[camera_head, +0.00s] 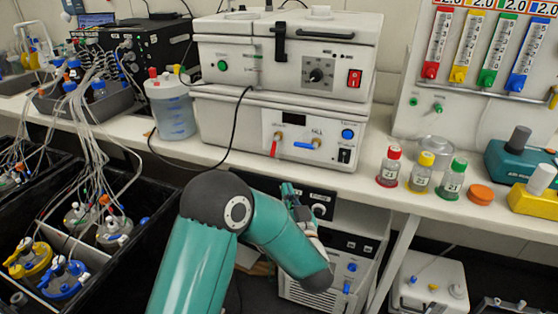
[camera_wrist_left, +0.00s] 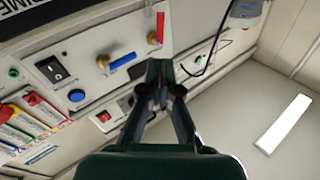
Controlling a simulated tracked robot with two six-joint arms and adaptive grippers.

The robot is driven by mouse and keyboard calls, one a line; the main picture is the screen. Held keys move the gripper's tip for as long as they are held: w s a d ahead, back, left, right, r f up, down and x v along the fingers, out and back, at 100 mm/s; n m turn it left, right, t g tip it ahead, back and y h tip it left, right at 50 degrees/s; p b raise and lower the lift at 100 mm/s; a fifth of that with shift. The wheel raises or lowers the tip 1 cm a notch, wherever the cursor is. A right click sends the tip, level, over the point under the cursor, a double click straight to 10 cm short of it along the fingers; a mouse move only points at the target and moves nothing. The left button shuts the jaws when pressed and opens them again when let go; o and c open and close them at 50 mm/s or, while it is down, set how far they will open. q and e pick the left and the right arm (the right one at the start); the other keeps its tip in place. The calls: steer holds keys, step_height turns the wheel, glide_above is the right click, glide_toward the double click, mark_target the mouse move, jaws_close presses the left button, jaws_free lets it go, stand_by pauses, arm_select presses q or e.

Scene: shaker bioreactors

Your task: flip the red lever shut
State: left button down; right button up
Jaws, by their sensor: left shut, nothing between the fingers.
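The red lever (camera_head: 274,147) is on the front of the lower white unit (camera_head: 235,118), left of a blue lever (camera_head: 304,144). It hangs steeply down while the blue lever lies nearly level. In the left wrist view the red lever (camera_wrist_left: 160,27) shows beyond the fingertips, with the blue lever (camera_wrist_left: 122,61) beside it. My left gripper (camera_head: 288,188) is below the two levers at the bench's front edge. Its fingers (camera_wrist_left: 160,72) are together and empty, apart from the red lever. My right gripper is not in view.
A black cable (camera_head: 236,125) hangs across the unit's left side. A clear jug (camera_head: 172,112) stands left of the unit. Bottles with red (camera_head: 391,166), yellow (camera_head: 422,170) and green (camera_head: 453,176) caps stand to the right. A white box (camera_head: 340,250) is under the bench.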

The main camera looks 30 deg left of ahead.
mark_target(274, 152)
arm_select(q)
steer(key=p+x, duration=0.3)
steer(key=x, duration=0.9)
steer(key=shift+w+a, duration=0.7)
steer(key=shift+d, duration=0.15)
steer(key=shift+w+f+m, duration=0.1)
steer(key=shift+m, duration=0.2)
steer(key=shift+b, duration=0.4)
steer(key=shift+a+t, duration=0.25)
steer(key=shift+t, duration=0.05)
